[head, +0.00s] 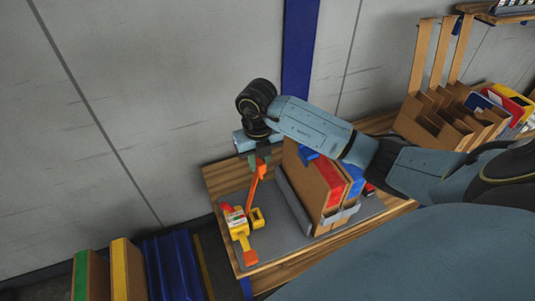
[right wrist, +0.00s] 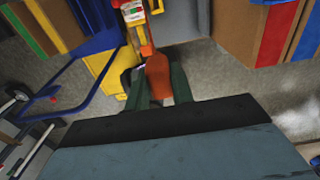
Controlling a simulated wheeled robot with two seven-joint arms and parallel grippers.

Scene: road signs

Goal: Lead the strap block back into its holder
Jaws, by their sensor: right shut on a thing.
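My right gripper (head: 259,156) is shut on an orange block (right wrist: 158,76), the strap block, which sits between its two dark green fingers in the right wrist view. An orange strap (head: 254,188) runs down from the block to a yellow and red device (head: 239,224) on the grey mat. A yellow loop (head: 257,218) stands at the device's right side, and an orange piece (head: 250,257) lies at its near end. The block is held above the device, apart from it. I cannot tell which opening is the holder. My left gripper is not in view.
Brown folders with red and blue labels (head: 313,187) stand in a grey rack just right of the device. The wooden table (head: 222,180) ends close to its left. Binders (head: 118,270) stand at lower left. A cardboard sorter (head: 440,118) is at upper right.

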